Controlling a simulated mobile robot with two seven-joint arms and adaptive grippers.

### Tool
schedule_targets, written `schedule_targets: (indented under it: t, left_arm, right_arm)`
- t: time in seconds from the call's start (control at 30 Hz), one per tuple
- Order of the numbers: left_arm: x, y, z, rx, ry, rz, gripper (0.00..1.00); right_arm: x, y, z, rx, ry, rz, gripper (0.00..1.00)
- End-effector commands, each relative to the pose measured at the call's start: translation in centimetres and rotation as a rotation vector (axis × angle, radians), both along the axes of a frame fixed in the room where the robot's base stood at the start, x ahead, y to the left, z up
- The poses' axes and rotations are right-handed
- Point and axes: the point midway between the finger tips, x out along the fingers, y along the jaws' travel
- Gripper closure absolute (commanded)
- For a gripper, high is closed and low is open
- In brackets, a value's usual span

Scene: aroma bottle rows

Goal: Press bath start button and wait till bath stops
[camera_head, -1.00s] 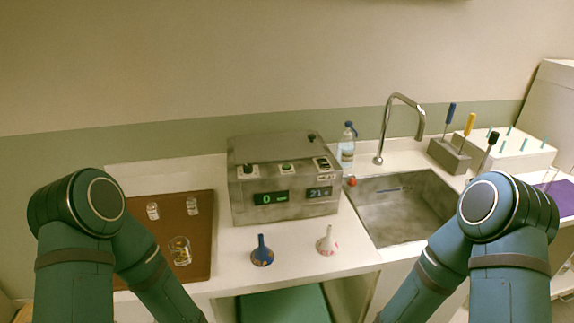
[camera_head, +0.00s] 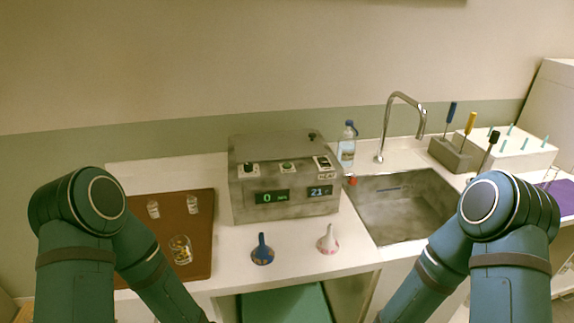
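The bath (camera_head: 284,182) is a grey metal box on the white counter, left of the sink. Its top front edge carries a black knob (camera_head: 249,167), a green button (camera_head: 288,166) and a white switch (camera_head: 322,162). The left display (camera_head: 271,197) reads 0 in green, and the right display (camera_head: 320,191) reads 21 in blue. Both my arms come in from the lower corners. My grippers are below the picture's edge, and nothing of mine touches the bath.
A brown tray (camera_head: 200,213) with small glass vials and a beaker (camera_head: 180,250) lies at left. The sink (camera_head: 400,218), faucet (camera_head: 385,130) and bottle (camera_head: 347,145) are at right.

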Motion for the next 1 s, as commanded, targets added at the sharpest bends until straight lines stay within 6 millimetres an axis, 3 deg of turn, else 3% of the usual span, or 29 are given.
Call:
schedule_targets:
  t: [0.03,0.1,0.2,1.0]
  left_arm:
    - [0.0,0.0,0.0,0.0,0.0,0.0,0.47]
    - [0.0,0.0,0.0,0.0,0.0,0.0,0.72]
    - [0.0,0.0,0.0,0.0,0.0,0.0,1.0]
    - [0.0,0.0,0.0,0.0,0.0,0.0,1.0]
  right_arm:
    - [0.0,0.0,0.0,0.0,0.0,0.0,0.53]
    - [0.0,0.0,0.0,0.0,0.0,0.0,0.53]
    - [0.0,0.0,0.0,0.0,0.0,0.0,0.53]
    - [0.0,0.0,0.0,0.0,0.0,0.0,0.53]
